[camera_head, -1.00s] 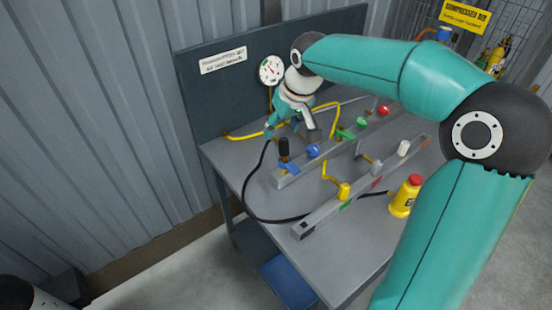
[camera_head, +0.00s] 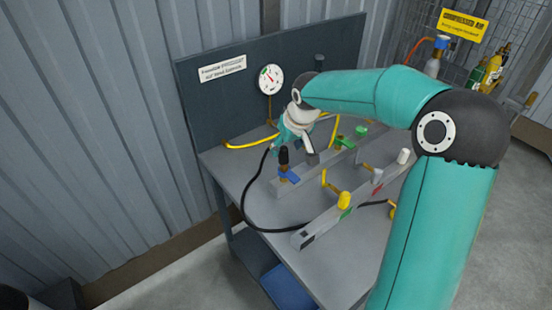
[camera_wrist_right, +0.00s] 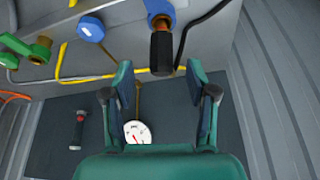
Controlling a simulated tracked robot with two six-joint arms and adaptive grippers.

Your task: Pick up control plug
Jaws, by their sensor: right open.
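No part is labelled as the control plug, so I cannot tell for certain which it is. A black plug (camera_head: 284,156) stands upright at the left end of the rear rail, above a blue lever. In the right wrist view the black plug (camera_wrist_right: 162,50) has a copper-coloured end and lies just beyond the fingertips, roughly centred between them. My right gripper (camera_head: 284,144) is close to it at the rear of the bench. In the right wrist view my right gripper (camera_wrist_right: 159,73) is open, with nothing between its fingers. My left gripper is not in view.
The grey bench (camera_head: 262,218) carries a front rail (camera_head: 325,218) with a yellow cap (camera_head: 344,200) and a white cap (camera_head: 403,156). A gauge (camera_head: 271,79) hangs on the back panel (camera_head: 211,104). A black hose (camera_head: 246,204) and yellow hose (camera_head: 248,145) run nearby. Gas cylinders stand far right.

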